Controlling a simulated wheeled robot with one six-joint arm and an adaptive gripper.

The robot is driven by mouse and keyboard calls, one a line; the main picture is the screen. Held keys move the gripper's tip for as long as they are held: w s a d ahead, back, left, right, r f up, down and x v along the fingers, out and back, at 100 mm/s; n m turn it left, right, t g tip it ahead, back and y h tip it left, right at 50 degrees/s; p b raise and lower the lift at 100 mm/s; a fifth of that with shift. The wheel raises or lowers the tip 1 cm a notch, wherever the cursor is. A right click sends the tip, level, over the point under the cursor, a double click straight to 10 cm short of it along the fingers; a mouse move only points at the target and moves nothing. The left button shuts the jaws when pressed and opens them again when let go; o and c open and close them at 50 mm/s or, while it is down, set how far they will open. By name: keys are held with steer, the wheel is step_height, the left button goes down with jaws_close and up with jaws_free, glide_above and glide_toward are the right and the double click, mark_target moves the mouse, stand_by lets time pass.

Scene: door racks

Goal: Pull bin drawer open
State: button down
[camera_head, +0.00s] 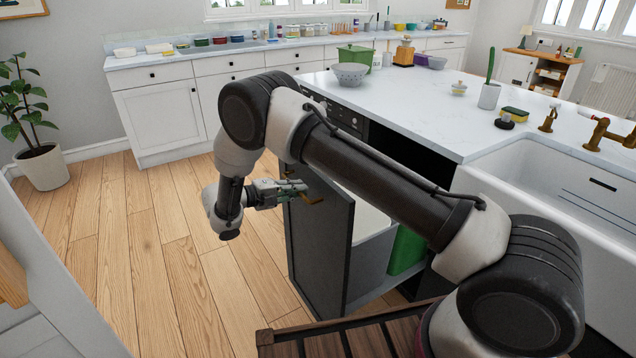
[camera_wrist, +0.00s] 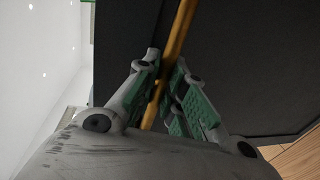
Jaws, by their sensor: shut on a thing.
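The bin drawer (camera_head: 322,245) has a dark grey front and stands pulled out from the island. A green bin (camera_head: 406,250) and pale inner surfaces show behind its front. Its brass handle (camera_head: 312,199) is on the front's upper part; in the wrist view the handle (camera_wrist: 180,30) is a brass bar running between my fingers. My gripper (camera_head: 292,190) is at the handle, and its green-padded fingers (camera_wrist: 165,85) are shut on the bar. The part of the bar between the fingers is partly hidden.
The white island counter (camera_head: 430,105) and a white sink (camera_head: 570,190) are at the right. White cabinets (camera_head: 165,118) line the back wall. A potted plant (camera_head: 42,167) stands at the far left. The wooden floor (camera_head: 170,260) left of the drawer is clear.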

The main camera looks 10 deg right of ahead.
steer(key=f+v, duration=0.1)
steer(key=v, duration=0.7)
steer(key=shift+a+f, duration=0.3)
steer(key=shift+f, duration=0.05)
steer(key=shift+s, duration=0.1)
steer(key=c, duration=1.5)
jaws_free()
steer(key=v, duration=1.2)
